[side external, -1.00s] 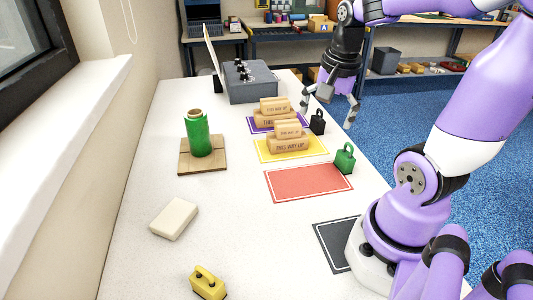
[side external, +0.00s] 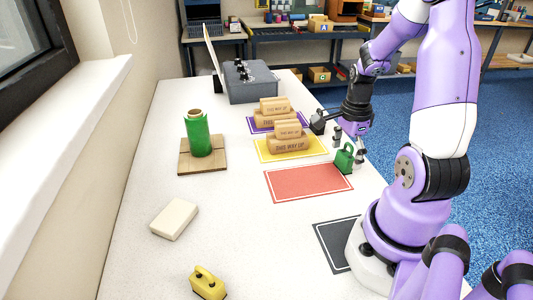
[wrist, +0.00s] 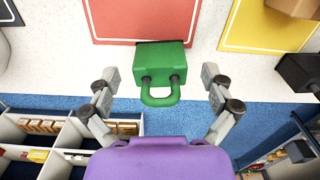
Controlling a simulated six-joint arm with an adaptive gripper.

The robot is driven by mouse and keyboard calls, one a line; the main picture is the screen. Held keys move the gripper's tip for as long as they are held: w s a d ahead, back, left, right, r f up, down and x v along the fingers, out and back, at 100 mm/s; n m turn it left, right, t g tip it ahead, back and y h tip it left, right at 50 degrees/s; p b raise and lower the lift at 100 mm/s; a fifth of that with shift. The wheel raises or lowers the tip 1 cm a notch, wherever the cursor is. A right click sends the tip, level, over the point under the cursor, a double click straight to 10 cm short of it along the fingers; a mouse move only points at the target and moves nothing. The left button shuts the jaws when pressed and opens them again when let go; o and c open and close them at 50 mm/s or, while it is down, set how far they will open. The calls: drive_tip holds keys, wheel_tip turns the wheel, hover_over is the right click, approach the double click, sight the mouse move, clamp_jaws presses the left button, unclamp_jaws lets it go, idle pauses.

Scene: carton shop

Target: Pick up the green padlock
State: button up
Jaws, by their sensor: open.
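The green padlock (side external: 344,160) stands upright at the table's right edge, beside the red mat, in the side external view. In the wrist view the green padlock (wrist: 161,68) lies between my open fingers, its shackle toward my palm. My gripper (side external: 348,149) is open and comes down at the padlock from the upper right. In the wrist view my gripper (wrist: 160,85) has one finger on each side of the padlock, with a gap on both sides. It holds nothing.
A black padlock (side external: 318,122) stands close behind my gripper. Cartons sit on the yellow mat (side external: 266,155) and purple mat (side external: 254,126). The red mat (side external: 305,183) is bare. A yellow padlock (side external: 208,283), a cream block (side external: 174,219) and a green roll (side external: 197,135) stand farther left.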

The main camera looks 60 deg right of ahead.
drive_tip(key=shift+f, duration=0.4)
drive_tip(key=c, duration=1.5)
